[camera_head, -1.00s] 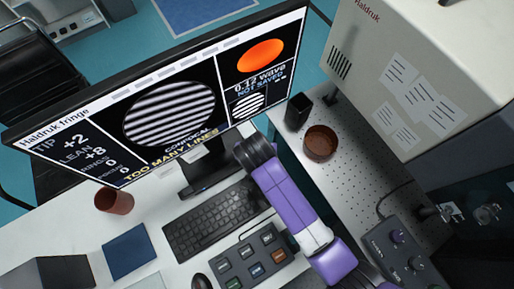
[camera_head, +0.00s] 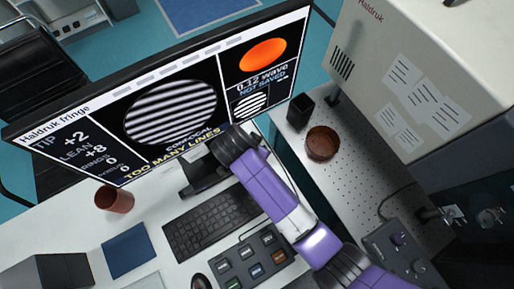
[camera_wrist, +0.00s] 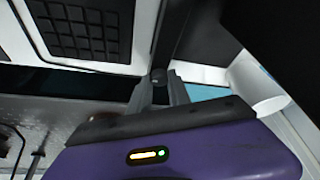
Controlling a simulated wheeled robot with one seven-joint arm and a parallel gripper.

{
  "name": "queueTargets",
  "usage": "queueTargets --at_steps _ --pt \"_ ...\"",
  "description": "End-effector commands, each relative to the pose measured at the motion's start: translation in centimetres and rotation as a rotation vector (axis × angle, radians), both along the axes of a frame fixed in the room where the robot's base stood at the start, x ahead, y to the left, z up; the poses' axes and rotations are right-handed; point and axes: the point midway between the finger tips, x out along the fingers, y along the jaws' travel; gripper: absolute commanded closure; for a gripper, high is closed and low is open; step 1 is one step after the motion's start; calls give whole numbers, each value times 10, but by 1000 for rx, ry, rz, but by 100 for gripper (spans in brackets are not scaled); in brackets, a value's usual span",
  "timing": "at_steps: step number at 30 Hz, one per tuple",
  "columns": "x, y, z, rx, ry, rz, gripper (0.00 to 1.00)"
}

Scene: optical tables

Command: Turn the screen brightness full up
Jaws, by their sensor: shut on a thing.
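The monitor (camera_head: 160,110) stands on the desk and is lit, showing striped fringes, an orange disc and the words "TOO MANY LINES". My gripper (camera_wrist: 160,80) is at the monitor's lower right edge. In the head view my wrist (camera_head: 232,145) covers that part of the edge, so the fingers and knob are hidden there. No brightness reading or knob mark is legible.
The keyboard (camera_head: 212,220) and a button box (camera_head: 252,262) lie below the monitor. A brown cup (camera_head: 322,143) and a black holder (camera_head: 299,111) stand on the perforated table to the right. A reddish cup (camera_head: 114,199) stands at left.

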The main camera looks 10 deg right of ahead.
Motion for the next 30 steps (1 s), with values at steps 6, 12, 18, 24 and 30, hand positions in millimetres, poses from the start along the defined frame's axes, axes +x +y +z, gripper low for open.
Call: queueTargets --at_steps 6,12,18,24,30 --pt "0 0 0 1 2 -1 100" --pt "0 0 0 1 2 -1 65" --pt "0 0 0 0 1 -1 55" --pt "-1 1 1 1 1 -1 55" --pt "-7 7 23 2 -2 0 55"
